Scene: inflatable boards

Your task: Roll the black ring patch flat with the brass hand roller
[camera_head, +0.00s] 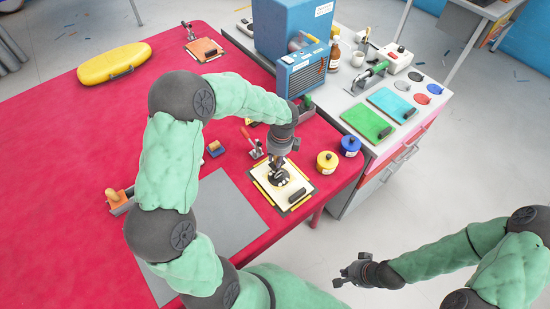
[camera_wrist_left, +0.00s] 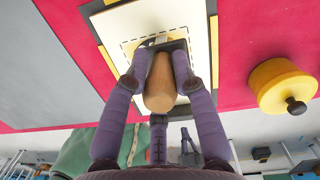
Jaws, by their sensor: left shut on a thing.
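My left gripper (camera_head: 277,172) is over the cream board (camera_head: 272,193) near the table's front right edge. In the left wrist view my left gripper (camera_wrist_left: 161,65) is shut on the wooden handle of the hand roller (camera_wrist_left: 159,88). The roller's metal end is at the dashed outline on the board; whether it touches is hard to tell. The black ring patch (camera_head: 284,184) lies on the board below the gripper, partly hidden by it. My right gripper (camera_head: 342,276) looks open and empty, over the floor off the table.
A yellow pot (camera_head: 327,162) and a blue pot (camera_head: 350,146) stand right of the board. A red-handled clamp (camera_head: 251,144) stands behind it. A grey mat (camera_head: 215,210) lies to the left. The side bench (camera_head: 385,90) holds green and teal pads.

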